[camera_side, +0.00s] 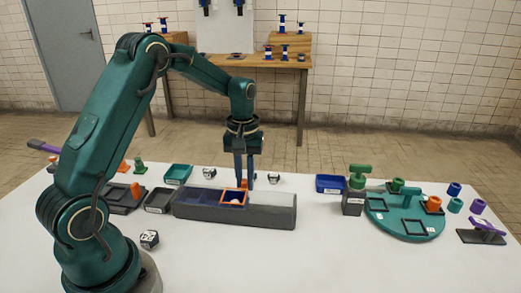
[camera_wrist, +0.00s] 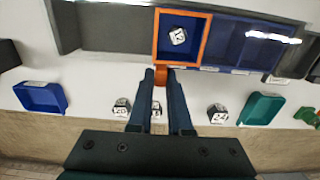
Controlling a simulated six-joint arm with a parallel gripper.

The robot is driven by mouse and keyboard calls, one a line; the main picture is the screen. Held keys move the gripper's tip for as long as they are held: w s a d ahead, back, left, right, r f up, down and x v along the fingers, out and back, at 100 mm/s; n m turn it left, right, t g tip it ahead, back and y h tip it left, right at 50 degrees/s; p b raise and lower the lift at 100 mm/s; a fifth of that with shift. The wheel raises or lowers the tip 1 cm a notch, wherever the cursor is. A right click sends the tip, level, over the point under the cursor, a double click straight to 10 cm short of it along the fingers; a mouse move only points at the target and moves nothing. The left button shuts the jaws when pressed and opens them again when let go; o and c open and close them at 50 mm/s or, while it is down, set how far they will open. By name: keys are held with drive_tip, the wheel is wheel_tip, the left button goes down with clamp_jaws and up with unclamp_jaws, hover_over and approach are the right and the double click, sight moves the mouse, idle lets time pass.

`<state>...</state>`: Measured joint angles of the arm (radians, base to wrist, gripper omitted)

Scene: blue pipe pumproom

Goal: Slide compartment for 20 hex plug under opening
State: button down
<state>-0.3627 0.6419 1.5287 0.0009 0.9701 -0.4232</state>
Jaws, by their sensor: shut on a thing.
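A long grey housing (camera_side: 260,213) holds a blue slide (camera_wrist: 235,45) with several compartments. An orange square frame (camera_side: 233,204) marks the opening; it also shows in the wrist view (camera_wrist: 157,40). A white numbered plug (camera_wrist: 178,36) lies in the blue compartment inside the frame; its number is not clearly readable. My gripper (camera_side: 245,181) points down at the housing's far edge. In the wrist view its fingers (camera_wrist: 161,78) are shut on an orange tab (camera_wrist: 161,75) beside the frame. Small labels line the slide edge, too small to read.
White numbered plugs (camera_wrist: 121,108) (camera_wrist: 217,113) stand near the housing, one between my fingers' line of sight. A blue tray (camera_wrist: 41,97) and a teal tray (camera_wrist: 262,108) flank them. A green turntable (camera_side: 405,222) stands at the right. The front table is mostly clear.

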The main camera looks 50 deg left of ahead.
drive_tip(key=shift+w+d, duration=0.1)
idle(0.7)
drive_tip(key=w+d, duration=0.7)
drive_tip(key=shift+w+d, duration=0.3)
drive_tip(key=shift+w, duration=0.05)
drive_tip(key=c, duration=0.8)
unclamp_jaws()
drive_tip(key=shift+c, duration=0.2)
drive_tip(key=shift+s, duration=0.1)
drive_tip(key=shift+r, duration=2.6)
